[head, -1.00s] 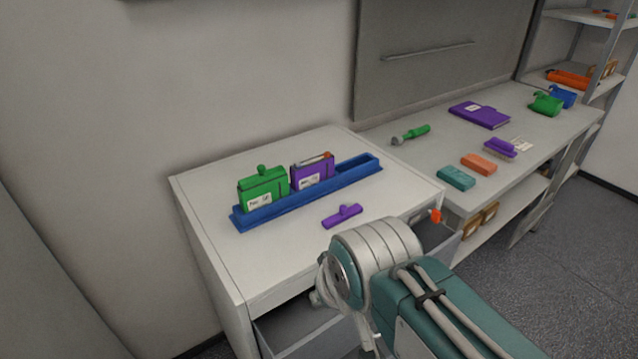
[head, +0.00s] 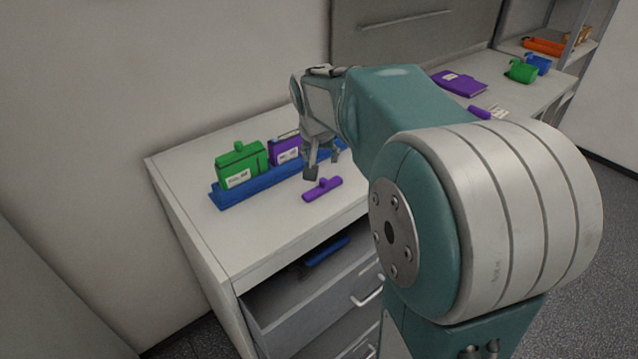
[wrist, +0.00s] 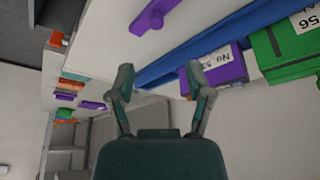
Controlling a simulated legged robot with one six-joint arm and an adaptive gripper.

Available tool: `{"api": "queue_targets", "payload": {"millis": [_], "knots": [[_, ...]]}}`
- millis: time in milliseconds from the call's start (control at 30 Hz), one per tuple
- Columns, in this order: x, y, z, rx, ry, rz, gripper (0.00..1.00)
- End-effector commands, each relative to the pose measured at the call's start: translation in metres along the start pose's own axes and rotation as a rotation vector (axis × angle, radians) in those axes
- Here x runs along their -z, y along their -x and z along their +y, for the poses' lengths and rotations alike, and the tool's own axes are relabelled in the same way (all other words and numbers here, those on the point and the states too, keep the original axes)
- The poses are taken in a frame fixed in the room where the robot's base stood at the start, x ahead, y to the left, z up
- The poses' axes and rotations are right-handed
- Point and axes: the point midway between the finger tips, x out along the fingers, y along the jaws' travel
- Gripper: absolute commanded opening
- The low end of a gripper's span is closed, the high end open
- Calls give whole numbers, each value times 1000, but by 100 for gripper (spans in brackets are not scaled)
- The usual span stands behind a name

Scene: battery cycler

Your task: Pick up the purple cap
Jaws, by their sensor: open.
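The purple cap (head: 322,189), a flat bar with a small knob on top, lies on the white cabinet top in front of the blue rail. It also shows at the top of the wrist view (wrist: 152,16), partly cut off by the frame edge. My gripper (head: 323,166) hangs just above and behind the cap, near the rail, with its fingers apart and nothing between them. In the wrist view my gripper (wrist: 160,80) is open, and the cap lies beyond its fingertips. The purple case (head: 284,151) stands in the rail, partly hidden by my gripper.
The blue rail (head: 232,195) also holds a green case (head: 240,165) with a green knobbed lid. A drawer (head: 310,300) below stands open with a blue item (head: 327,250) inside. A bench at right carries a purple folder (head: 459,83) and green and blue items.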

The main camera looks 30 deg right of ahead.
Motion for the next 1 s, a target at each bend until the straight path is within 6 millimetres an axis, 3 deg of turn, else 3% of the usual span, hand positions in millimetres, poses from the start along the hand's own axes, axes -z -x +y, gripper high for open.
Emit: {"api": "queue_targets", "payload": {"millis": [200, 433, 700, 1000], "knots": [[-2, -37, 1, -2, 1, -5, 66], [-3, -56, 2, -1, 2, -3, 66], [-6, -95, 4, -1, 3, -4, 66], [-5, -101, 4, 0, 3, -1, 66]]}}
